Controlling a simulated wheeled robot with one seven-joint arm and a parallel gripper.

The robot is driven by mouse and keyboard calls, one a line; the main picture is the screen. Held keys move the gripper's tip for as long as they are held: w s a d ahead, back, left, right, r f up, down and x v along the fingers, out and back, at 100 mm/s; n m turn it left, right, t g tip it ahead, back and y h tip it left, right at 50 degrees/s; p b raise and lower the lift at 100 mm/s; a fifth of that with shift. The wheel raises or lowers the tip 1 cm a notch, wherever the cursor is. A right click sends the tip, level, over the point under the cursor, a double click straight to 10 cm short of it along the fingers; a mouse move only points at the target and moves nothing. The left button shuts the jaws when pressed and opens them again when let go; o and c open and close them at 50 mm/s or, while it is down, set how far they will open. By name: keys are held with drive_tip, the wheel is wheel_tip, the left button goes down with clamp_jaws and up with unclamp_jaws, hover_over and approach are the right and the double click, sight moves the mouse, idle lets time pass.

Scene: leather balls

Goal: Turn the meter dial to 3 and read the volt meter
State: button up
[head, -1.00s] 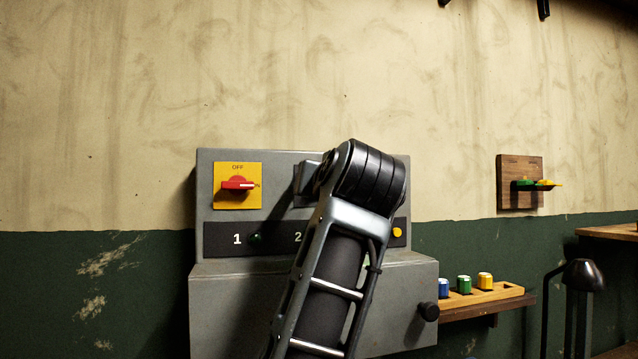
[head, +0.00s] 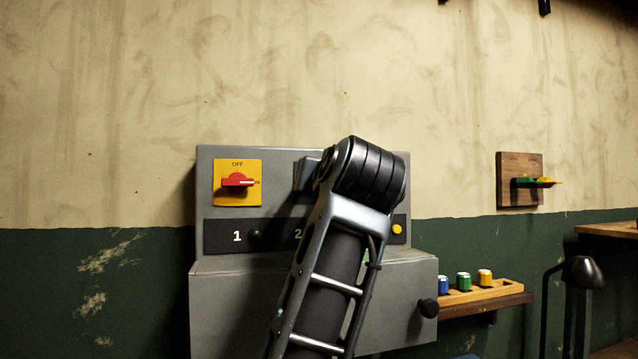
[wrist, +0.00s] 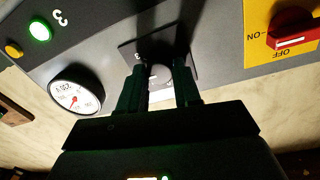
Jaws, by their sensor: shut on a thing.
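The meter dial (wrist: 157,78) is a pale knob on a dark square plate (wrist: 128,52), seen upside down in the wrist view. My gripper (wrist: 160,84) has one finger on each side of the knob and is shut on it. The fingers and shadow hide its pointer setting. The volt meter (wrist: 75,91) is a round white gauge with a red needle, too small to read exactly. A lit green lamp (wrist: 40,31) is beside the "3" (wrist: 60,19). In the head view my arm hides the dial and meter.
The red switch (head: 237,180) on its yellow plate lies horizontal, toward ON. The "1" lamp (head: 255,237) is dark, and a yellow lamp (head: 398,229) is at the strip's right. A shelf (head: 508,292) with coloured knobs and a wooden wall board (head: 520,165) stand to the right.

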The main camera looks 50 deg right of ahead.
drive_tip(key=m+b, duration=0.1)
drive_tip(key=m, duration=0.7)
drive_tip(key=shift+y, duration=0.3)
drive_tip(key=shift+m, duration=0.4)
drive_tip(key=o, duration=1.1)
drive_tip(key=shift+c, duration=0.2)
